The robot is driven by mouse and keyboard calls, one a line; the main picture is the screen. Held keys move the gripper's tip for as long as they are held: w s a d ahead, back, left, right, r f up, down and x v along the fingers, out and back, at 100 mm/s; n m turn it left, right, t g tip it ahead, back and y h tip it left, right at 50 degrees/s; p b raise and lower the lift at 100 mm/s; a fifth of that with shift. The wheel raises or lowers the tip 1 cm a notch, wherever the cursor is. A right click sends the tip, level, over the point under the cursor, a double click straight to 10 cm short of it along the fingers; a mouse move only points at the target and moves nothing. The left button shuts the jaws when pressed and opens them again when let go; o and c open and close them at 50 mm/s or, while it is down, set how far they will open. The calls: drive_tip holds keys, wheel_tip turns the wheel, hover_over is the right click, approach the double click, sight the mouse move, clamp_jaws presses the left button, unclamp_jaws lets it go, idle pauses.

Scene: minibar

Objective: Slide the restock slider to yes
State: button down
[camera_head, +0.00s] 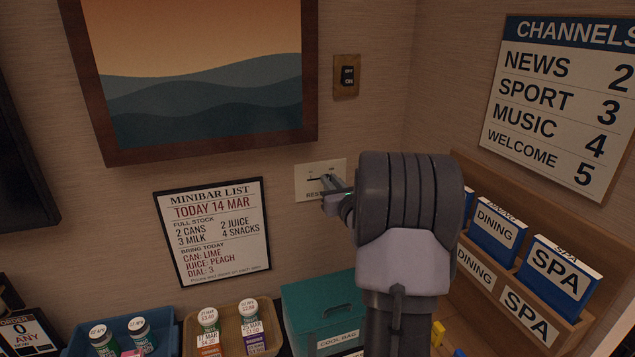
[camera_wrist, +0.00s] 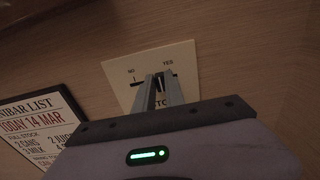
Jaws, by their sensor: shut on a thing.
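The restock slider panel (camera_head: 306,184) is a pale plate on the back wall, partly hidden by my arm. In the wrist view the panel (camera_wrist: 148,58) shows NO at the left, YES at the right and a dark slot between them. My gripper (camera_head: 330,186) reaches the panel from the front. In the wrist view its two fingers (camera_wrist: 160,80) are shut on the slider knob, right of the slot's middle, toward YES. The knob is mostly hidden between the fingers, so its exact position is unclear. The lower lettering is partly covered.
A minibar list (camera_head: 213,230) hangs left of the panel, and a light switch (camera_head: 346,77) is above it. A large picture (camera_head: 195,75) hangs upper left. Below are a teal cool bag box (camera_head: 315,302) and trays of bottles. A wooden rack (camera_head: 590,255) with cards stands right.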

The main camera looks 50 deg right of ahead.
drive_tip(key=shift+s+d, duration=0.5)
drive_tip(key=shift+d, duration=0.3)
drive_tip(key=c, duration=1.7)
unclamp_jaws()
drive_tip(key=o, duration=0.3)
drive_tip(key=shift+s+d, duration=0.1)
drive_tip(key=shift+d, duration=0.1)
drive_tip(key=shift+a, duration=0.1)
drive_tip(key=p+v, duration=0.1)
drive_tip(key=v, duration=1.6)
drive_tip(key=shift+s+p, duration=0.15)
drive_tip(key=shift+p, duration=0.15)
